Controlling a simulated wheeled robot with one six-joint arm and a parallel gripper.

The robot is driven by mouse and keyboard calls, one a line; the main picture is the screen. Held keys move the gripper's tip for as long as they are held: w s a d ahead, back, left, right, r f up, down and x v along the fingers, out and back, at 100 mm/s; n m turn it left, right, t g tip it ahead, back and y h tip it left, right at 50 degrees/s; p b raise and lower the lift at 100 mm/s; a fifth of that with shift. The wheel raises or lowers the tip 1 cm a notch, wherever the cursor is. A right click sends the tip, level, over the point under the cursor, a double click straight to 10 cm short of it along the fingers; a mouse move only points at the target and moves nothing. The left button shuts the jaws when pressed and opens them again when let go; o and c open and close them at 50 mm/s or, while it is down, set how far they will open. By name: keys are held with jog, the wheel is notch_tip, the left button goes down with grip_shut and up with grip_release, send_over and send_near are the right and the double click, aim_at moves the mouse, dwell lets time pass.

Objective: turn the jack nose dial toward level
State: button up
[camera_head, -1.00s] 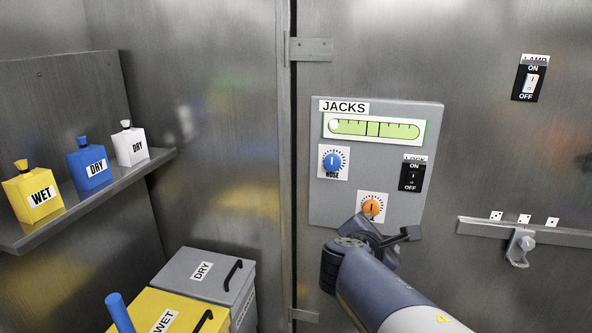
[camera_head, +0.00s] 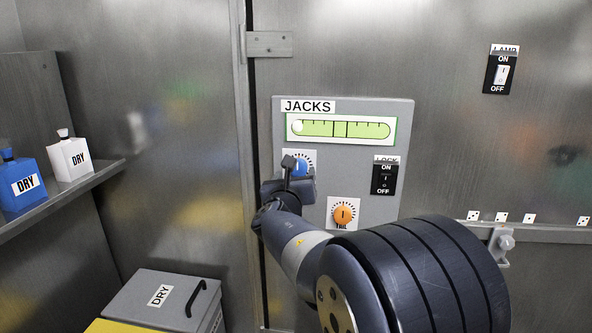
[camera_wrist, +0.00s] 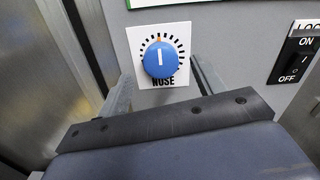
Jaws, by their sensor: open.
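The blue nose dial (camera_wrist: 160,60) sits on a white label with tick marks, and its white pointer stands about upright in the wrist view. In the head view the dial (camera_head: 300,166) is partly hidden by my gripper (camera_head: 290,175). My gripper is open in the wrist view (camera_wrist: 160,88), with one finger on each side of the dial; I cannot tell whether they touch it. The level gauge (camera_head: 341,129) above it is a green tube with its pale bubble (camera_head: 297,126) at the far left end. All are on the grey JACKS panel (camera_head: 390,220).
The orange tail dial (camera_head: 343,215) is just below right of the nose dial, close to my arm. The black lock switch (camera_head: 385,177) is to the right; the lamp switch (camera_head: 500,73) is farther right. A shelf (camera_head: 95,180) with bottles is at left, above a grey DRY box (camera_head: 165,297).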

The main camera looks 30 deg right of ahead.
aim_at(297, 170)
jog(key=shift+x, duration=2.1)
jog(key=c, duration=1)
jog(key=shift+f, duration=0.1)
